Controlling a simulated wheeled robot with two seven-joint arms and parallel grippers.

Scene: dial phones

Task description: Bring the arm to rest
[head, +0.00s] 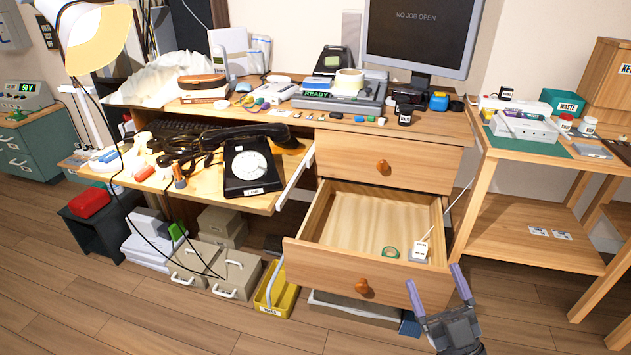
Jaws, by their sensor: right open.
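My right gripper (437,291) is in the head view at the lower right. It is open and empty, its two purple-grey fingers pointing up. It hangs in front of the right corner of an open lower drawer (330,269). My left gripper is not in view. A black dial phone (250,172) stands on the pulled-out desk shelf, its handset lying at the back of it.
The lower drawer juts out and holds a green tape ring (390,252) and a small white tagged item (421,250). The upper drawer (383,165) is shut. A side table (540,222) stands at right. A yellow bin (276,297) and grey boxes (228,270) stand on the floor. Front floor is clear.

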